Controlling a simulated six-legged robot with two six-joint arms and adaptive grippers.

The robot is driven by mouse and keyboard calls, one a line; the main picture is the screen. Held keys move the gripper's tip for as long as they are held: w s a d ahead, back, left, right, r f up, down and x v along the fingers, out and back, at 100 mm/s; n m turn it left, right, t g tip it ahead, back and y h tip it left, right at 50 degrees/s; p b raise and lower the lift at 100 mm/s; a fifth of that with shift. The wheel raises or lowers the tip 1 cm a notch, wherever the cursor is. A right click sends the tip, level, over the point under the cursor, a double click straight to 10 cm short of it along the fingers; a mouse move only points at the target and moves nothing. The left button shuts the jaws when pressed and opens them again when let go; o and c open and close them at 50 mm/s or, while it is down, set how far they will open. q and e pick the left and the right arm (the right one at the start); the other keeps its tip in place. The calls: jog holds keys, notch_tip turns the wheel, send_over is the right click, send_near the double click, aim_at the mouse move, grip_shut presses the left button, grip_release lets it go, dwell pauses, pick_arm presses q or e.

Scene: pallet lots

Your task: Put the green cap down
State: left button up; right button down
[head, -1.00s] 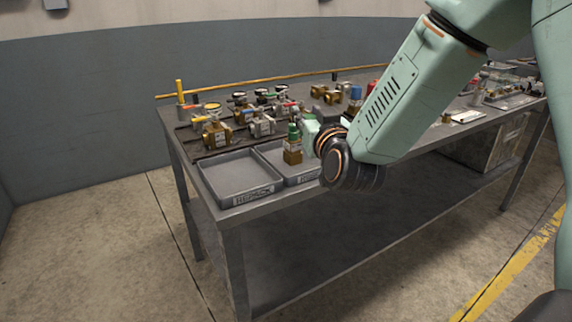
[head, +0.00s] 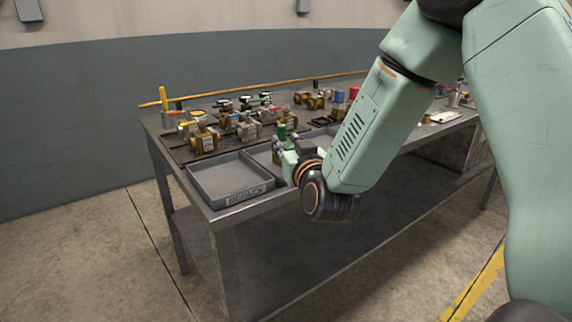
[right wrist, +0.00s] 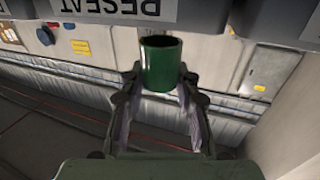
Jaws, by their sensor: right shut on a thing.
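My right gripper (head: 287,146) is shut on the green cap (head: 282,133) near the front edge of the table. In the right wrist view the cap (right wrist: 161,64) is a dark green, hollow cylinder between the two fingertips (right wrist: 161,85). In the head view a small brass piece shows just below and left of the cap, partly hidden by the gripper; I cannot tell whether they touch. My left gripper is not in view.
A grey tray marked REPACK (head: 244,200) sits empty at the table's front left corner. A second tray, partly hidden by my arm, is beside it. Several brass valves (head: 205,138) stand on a dark mat behind.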

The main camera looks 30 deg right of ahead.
notch_tip(320, 180, down, 3)
jog(key=shift+f+b, duration=0.2)
jog(key=shift+b, duration=0.5)
jog(key=shift+f, duration=0.15)
jog(key=shift+s, duration=0.1)
jog(key=c, duration=1)
grip_release()
jog(key=shift+f, duration=0.1)
